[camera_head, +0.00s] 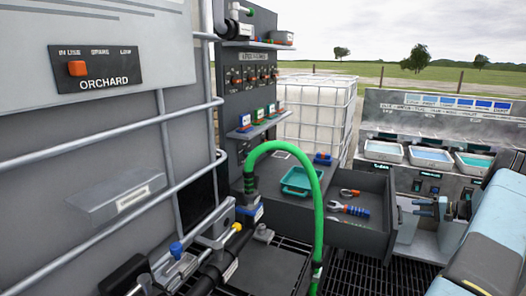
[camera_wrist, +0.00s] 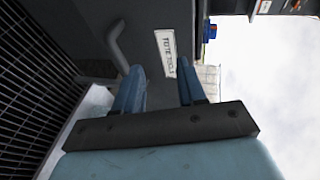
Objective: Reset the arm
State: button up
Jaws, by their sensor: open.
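My gripper (camera_wrist: 155,75) is open in the wrist view, with its two blue fingers apart and nothing held between them. Ahead of the fingers is a dark drawer front with a grey handle (camera_wrist: 118,46) and a white label (camera_wrist: 166,52). The handle is just left of the left finger; I cannot tell whether they touch. In the head view my gripper (camera_head: 423,207) is at the right, beside the front of the pulled-out drawer (camera_head: 362,238). My light-blue arm fills the lower right corner.
The drawer holds pliers (camera_head: 350,209) and an orange tool (camera_head: 349,192). A teal tray (camera_head: 297,182) sits behind it. A green hose (camera_head: 319,215) arches in front. Several trays of liquid, one blue (camera_head: 430,155), stand on the right bench. A dark grating covers the floor.

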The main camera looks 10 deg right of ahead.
jog(key=w+a+r+n+g+h, duration=0.1)
jog(key=a+r+n+g, duration=0.15)
jog(key=a+r, duration=0.6)
jog(key=w+a+r+n+g, duration=0.1)
jog(key=a+r+g, duration=0.2)
jog(key=a+r, duration=0.6)
jog(key=s+a+r+n+g+h, duration=0.15)
jog(key=s+a+r, duration=0.3)
jog(key=a, duration=0.45)
jog(key=s+a+r+g+h, duration=0.1)
jog(key=s+a+r+h, duration=0.15)
jog(key=a+r, duration=0.45)
jog(key=s+a+r+n+h, duration=0.1)
jog(key=s+a+r, duration=0.2)
jog(key=s+a, duration=0.45)
jog(key=s+a+r+n+h, duration=0.1)
jog(key=s+a+r, duration=0.2)
jog(key=s+a, duration=0.45)
jog(key=s+a+f+n+t+h, duration=0.1)
jog(key=s+a+t+h, duration=0.2)
jog(key=s, duration=1.6)
jog(key=shift+s+a+n, duration=0.15)
jog(key=shift+s+n, duration=0.05)
jog(key=shift+n, duration=0.1)
jog(key=shift+a, duration=0.1)
